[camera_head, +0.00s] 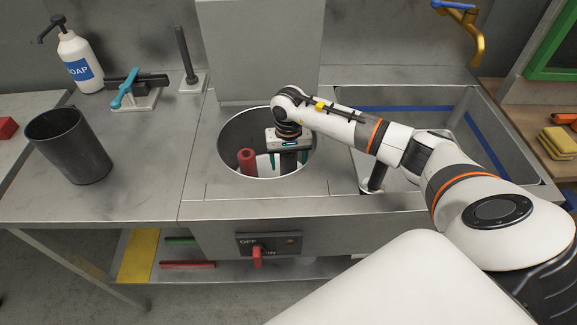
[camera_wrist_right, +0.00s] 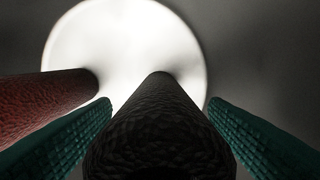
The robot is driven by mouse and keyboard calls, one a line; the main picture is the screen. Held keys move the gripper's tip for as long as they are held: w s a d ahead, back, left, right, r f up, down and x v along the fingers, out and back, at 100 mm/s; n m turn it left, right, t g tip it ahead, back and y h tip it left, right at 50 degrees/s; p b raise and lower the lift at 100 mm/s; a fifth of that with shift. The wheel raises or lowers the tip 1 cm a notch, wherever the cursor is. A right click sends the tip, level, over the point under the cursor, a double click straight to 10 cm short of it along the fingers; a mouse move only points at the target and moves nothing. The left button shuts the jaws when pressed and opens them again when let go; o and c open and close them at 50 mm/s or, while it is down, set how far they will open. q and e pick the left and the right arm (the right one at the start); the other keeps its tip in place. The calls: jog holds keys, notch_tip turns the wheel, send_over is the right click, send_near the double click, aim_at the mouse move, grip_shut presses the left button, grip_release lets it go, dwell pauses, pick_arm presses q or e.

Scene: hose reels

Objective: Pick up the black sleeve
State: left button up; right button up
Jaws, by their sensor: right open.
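The black sleeve (camera_head: 289,163) stands in a round opening in the counter, and it fills the middle of the right wrist view (camera_wrist_right: 160,130). My right gripper (camera_head: 289,158) points down into the opening. Its two teal fingers are apart, one on each side of the black sleeve, and in the right wrist view (camera_wrist_right: 162,108) the sleeve lies between them. I cannot tell whether either finger touches it. The sleeve's lower part is hidden in the head view. My left gripper is not in view.
A red sleeve (camera_head: 247,160) stands left of the black one, close to a finger. The opening's metal rim (camera_head: 222,150) surrounds the gripper. A dark cup (camera_head: 68,145), soap bottle (camera_head: 78,62) and black post (camera_head: 186,58) stand left. A sink (camera_head: 440,110) lies right.

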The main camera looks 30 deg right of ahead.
jog(key=c, duration=1.1)
jog(key=shift+o, duration=0.2)
notch_tip(320, 180, up, 10)
jog(key=shift+b, duration=0.4)
